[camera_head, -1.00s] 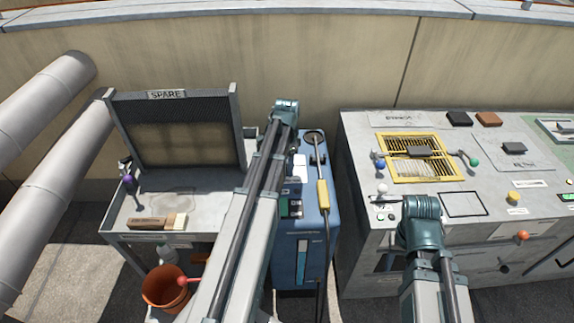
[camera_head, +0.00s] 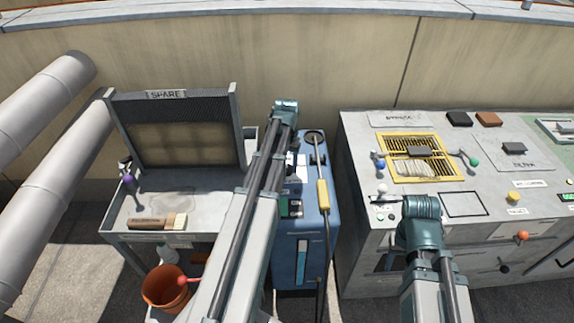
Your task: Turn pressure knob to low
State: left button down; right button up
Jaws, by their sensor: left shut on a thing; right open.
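A blue unit (camera_head: 317,230) stands between the left bench and the grey cabinet. A white panel (camera_head: 302,168) and small green-lit controls (camera_head: 295,208) show on its top, partly hidden by my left arm. I cannot make out a pressure knob there or read a low mark. My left arm reaches up across this unit, and its gripper is hidden behind the arm. On the cabinet are a yellow knob (camera_head: 513,197) and an orange knob (camera_head: 522,235).
A yellow hose handle (camera_head: 322,194) hangs on the blue unit. The left bench holds a SPARE filter panel (camera_head: 185,130) and a brush (camera_head: 158,222). An orange bucket (camera_head: 166,287) is below.

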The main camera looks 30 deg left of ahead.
aim_at(287, 167)
pick_arm(q)
jog(key=n, duration=1.1)
jog(key=shift+n, duration=0.5)
dwell(0.3)
jog(key=shift+c, duration=1.5)
grip_release()
jog(key=shift+r, duration=0.15)
notch_tip(287, 167, up, 14)
jog(key=p, duration=1.3)
jog(key=shift+f+p, duration=0.25)
jog(key=shift+p, duration=0.15)
